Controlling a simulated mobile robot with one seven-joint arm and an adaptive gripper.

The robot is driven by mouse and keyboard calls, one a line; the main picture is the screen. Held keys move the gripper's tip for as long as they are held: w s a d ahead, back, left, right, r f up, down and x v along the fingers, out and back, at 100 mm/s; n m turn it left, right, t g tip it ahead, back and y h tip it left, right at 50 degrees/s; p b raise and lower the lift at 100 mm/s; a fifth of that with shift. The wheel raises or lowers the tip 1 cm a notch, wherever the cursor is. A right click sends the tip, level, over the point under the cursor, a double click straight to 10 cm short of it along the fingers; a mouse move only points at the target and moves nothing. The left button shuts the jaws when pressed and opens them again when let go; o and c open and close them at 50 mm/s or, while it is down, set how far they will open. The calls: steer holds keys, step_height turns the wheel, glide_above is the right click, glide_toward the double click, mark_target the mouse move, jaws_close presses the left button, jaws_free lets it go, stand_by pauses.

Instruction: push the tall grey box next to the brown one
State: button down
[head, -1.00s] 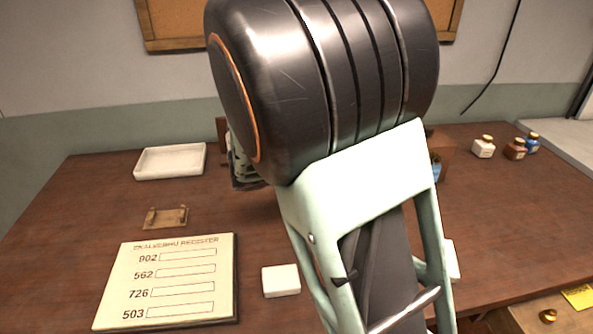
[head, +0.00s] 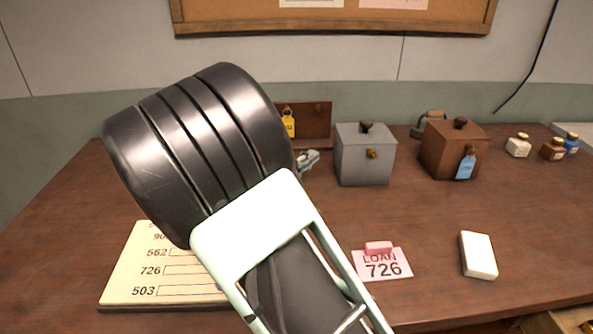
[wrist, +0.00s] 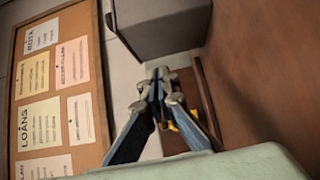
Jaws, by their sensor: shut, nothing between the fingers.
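The tall grey box (head: 364,160) with a dark knob and a small brass clasp stands upright at the back of the table. The brown box (head: 448,150), with a blue tag, stands to its right across a narrow gap. My gripper (head: 312,158) is at the left side of the grey box, mostly hidden behind my arm in the head view. In the wrist view my gripper (wrist: 160,84) is shut and empty, with its fingertips close to the grey box (wrist: 160,28). I cannot tell whether they touch it.
A wooden piece with a yellow tag (head: 288,123) stands behind my gripper. An iron-like object (head: 430,123) sits behind the gap. Several bottles (head: 553,149) stand at right. A loan card (head: 395,268), a white block (head: 478,256) and a register (head: 130,285) lie in front. The table's middle right is clear.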

mark_target(338, 148)
steer(key=shift+w+d, duration=0.2)
steer(key=shift+d, duration=0.65)
steer(key=shift+w+d, duration=0.25)
steer(key=shift+d, duration=0.55)
steer(key=shift+w+d, duration=0.2)
steer(key=shift+d, duration=0.65)
steer(key=shift+d+b, duration=0.1)
steer(key=shift+b, duration=0.2)
